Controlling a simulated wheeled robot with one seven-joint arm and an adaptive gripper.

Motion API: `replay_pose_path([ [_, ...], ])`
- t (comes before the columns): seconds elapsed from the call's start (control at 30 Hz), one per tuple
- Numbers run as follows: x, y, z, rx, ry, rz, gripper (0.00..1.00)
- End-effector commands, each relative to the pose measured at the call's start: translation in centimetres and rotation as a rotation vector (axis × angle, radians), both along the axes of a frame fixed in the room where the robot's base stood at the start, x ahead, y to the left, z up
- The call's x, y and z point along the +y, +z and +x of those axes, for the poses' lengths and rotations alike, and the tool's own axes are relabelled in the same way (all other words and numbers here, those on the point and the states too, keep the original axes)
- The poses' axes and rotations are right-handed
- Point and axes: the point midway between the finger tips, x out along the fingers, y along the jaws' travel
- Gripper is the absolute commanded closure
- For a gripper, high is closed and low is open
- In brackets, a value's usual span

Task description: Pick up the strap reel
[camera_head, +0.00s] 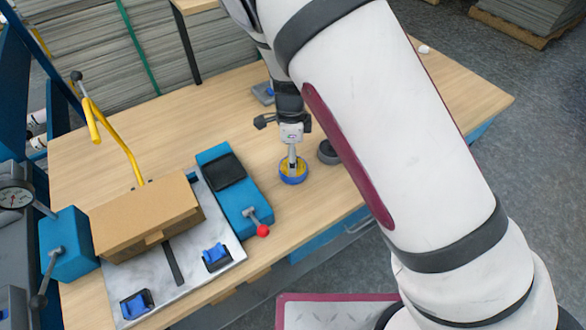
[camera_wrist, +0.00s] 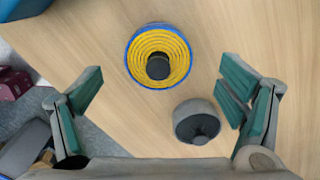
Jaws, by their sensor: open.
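The strap reel (camera_head: 293,176), which I take to be the round blue-rimmed thing with yellow coils, lies on the wooden table. In the wrist view, the reel (camera_wrist: 143,60) shows its yellow windings and a dark round hub in the middle. My gripper (camera_wrist: 162,82) is open and empty, with its teal-padded fingers wide apart. The reel appears ahead of the fingers in the wrist view, slightly left of centre, not between the pads. In the head view, my gripper is above the reel and hides part of it; the exact gap cannot be told.
A dark grey round piece (camera_wrist: 186,130) stands right beside the reel, close to my right-hand finger in the wrist view. A blue device (camera_head: 228,190) with a red-knobbed lever, and a cardboard box (camera_head: 140,220) on a marble-like plate, stand left. My arm covers the table's right part.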

Motion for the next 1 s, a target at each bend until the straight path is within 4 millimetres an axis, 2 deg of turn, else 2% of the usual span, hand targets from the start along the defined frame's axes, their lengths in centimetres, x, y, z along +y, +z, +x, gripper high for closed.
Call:
replay_pose_path([
  [0.17,-0.2,-1.2,-0.1,0.002,-0.002,0.000,0.11],
  [0.4,-0.5,-4.5,-0.2,0.003,-0.001,0.000,0.11],
  [0.5,-0.5,-5.3,-0.2,0.000,0.001,0.000,0.11],
  [0.77,-0.4,-5.5,-0.1,0.000,0.000,0.001,0.11],
  [1.0,-0.4,-5.5,-0.1,0.000,0.000,0.001,0.63],
])
